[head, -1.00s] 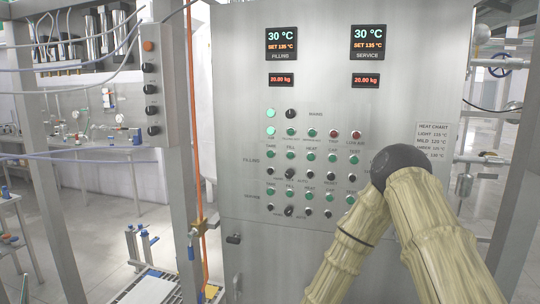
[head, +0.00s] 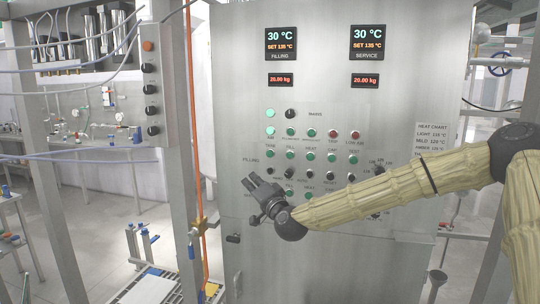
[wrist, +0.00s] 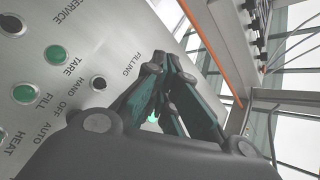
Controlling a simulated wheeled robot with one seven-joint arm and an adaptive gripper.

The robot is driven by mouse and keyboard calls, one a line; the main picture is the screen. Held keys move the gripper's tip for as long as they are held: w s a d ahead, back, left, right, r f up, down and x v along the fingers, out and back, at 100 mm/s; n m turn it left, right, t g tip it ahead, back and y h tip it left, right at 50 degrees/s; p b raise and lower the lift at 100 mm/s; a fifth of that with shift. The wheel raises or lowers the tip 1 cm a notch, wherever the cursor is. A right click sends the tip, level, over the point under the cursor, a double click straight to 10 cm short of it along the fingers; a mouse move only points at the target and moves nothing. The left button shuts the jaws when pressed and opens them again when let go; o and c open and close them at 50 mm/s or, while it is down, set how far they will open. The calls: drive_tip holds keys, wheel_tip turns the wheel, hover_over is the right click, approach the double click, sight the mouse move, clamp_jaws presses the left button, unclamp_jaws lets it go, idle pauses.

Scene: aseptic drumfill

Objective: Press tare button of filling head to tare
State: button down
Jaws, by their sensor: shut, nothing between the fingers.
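The filling tare button (head: 270,155) is a green round button at the left end of the filling row on the steel panel. In the head view it shows just above and to the right of my gripper (head: 249,181). My gripper is shut and empty, its fingers pointing up and left in front of the panel. I cannot tell whether the fingers touch the panel. The service tare button (wrist: 55,55) is in plain sight there.
A black button (wrist: 98,83) sits close to the fingers, with more green buttons (head: 310,156) along the rows. The filling display (head: 281,80) reads 20.00 kg. An orange hose (head: 195,120) and a steel post (head: 175,120) stand left of the panel.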

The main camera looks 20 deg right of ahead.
sight(270, 154)
drive_tip(key=shift+m+t+h, duration=0.3)
drive_tip(key=shift+t, duration=0.1)
drive_tip(key=r, duration=0.1)
drive_tip(key=d+r, duration=0.1)
drive_tip(key=r, duration=0.2)
drive_tip(key=shift+w+d, duration=0.2)
drive_tip(key=shift+d, duration=0.15)
drive_tip(key=shift+w+d, duration=0.85)
drive_tip(key=shift+w, duration=0.35)
drive_tip(key=shift+w+d, duration=0.8)
drive_tip(key=shift+w, duration=0.45)
drive_tip(key=shift+w+d, duration=0.85)
drive_tip(key=shift+w, duration=0.35)
drive_tip(key=shift+w+d+b, duration=0.45)
drive_tip(key=shift+w+b, duration=0.3)
drive_tip(key=shift+w+d+r, duration=0.15)
drive_tip(key=shift+r, duration=0.05)
